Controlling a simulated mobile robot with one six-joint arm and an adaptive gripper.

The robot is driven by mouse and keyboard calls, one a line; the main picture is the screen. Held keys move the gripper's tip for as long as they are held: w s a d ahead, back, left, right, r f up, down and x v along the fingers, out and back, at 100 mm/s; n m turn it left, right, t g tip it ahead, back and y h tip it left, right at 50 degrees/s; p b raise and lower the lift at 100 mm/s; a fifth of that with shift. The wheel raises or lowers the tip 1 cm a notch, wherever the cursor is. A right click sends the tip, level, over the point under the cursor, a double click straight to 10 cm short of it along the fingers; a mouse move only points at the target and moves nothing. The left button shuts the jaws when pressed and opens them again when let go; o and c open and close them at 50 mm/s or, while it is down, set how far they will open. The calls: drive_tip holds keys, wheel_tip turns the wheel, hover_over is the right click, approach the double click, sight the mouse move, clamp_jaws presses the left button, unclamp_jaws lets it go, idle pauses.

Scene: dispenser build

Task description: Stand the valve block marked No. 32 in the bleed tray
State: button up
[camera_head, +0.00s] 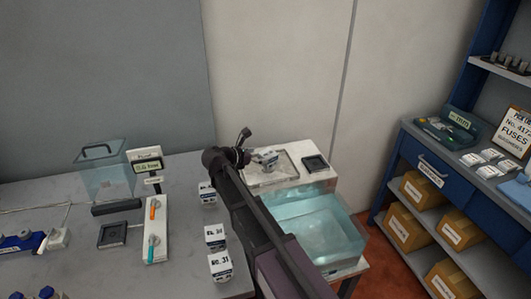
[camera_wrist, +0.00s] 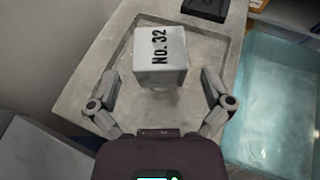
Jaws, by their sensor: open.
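The valve block marked No. 32 (camera_wrist: 160,58) is a pale grey cube with black lettering, seen in the wrist view over the floor of a shallow recessed tray. The tray (camera_wrist: 216,62) is pale grey with a raised rim; in the head view it (camera_head: 288,176) sits on the white stand. My gripper (camera_wrist: 160,84) is open, its fingers spread left and right at the block's near side, with visible gaps to it. In the head view my gripper (camera_head: 265,157) is over the tray and partly hides the block. The block's underside and its contact with the tray floor are hidden.
Blocks No. 31 (camera_head: 221,266) and No. 30 (camera_head: 215,237), plus another block (camera_head: 207,193), stand along the grey table's right edge. A water tank (camera_head: 325,235) is in front of the tray. A black square pad (camera_head: 315,163) lies right of it.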

drive_tip(key=p+v, duration=0.2)
drive_tip(key=v, duration=0.5)
drive_tip(key=shift+a, duration=0.15)
drive_tip(key=shift+r, duration=0.1)
idle(0.5)
drive_tip(key=s+d+f+m+g, duration=0.1)
drive_tip(key=d+m, duration=0.1)
drive_tip(key=d, duration=0.1)
drive_tip(key=s+d+f+m+g, duration=0.1)
drive_tip(key=d+m, duration=0.1)
drive_tip(key=d, duration=0.1)
drive_tip(key=d+f+m+g+y, duration=0.1)
drive_tip(key=d+f+m, duration=0.1)
drive_tip(key=d, duration=0.2)
drive_tip(key=shift+s, duration=0.4)
drive_tip(key=s+d+f+m+g+y, duration=0.3)
drive_tip(key=s+d+m+y, duration=0.1)
drive_tip(key=s+d+m, duration=0.4)
drive_tip(key=s+d+f+m+g+y, duration=0.3)
drive_tip(key=s+d+m, duration=0.5)
drive_tip(key=m, duration=0.4)
drive_tip(key=shift+s+d+f+y, duration=0.15)
drive_tip(key=shift+d+f+y, duration=0.3)
drive_tip(key=shift+f+y, duration=0.5)
drive_tip(key=shift+r, duration=0.2)
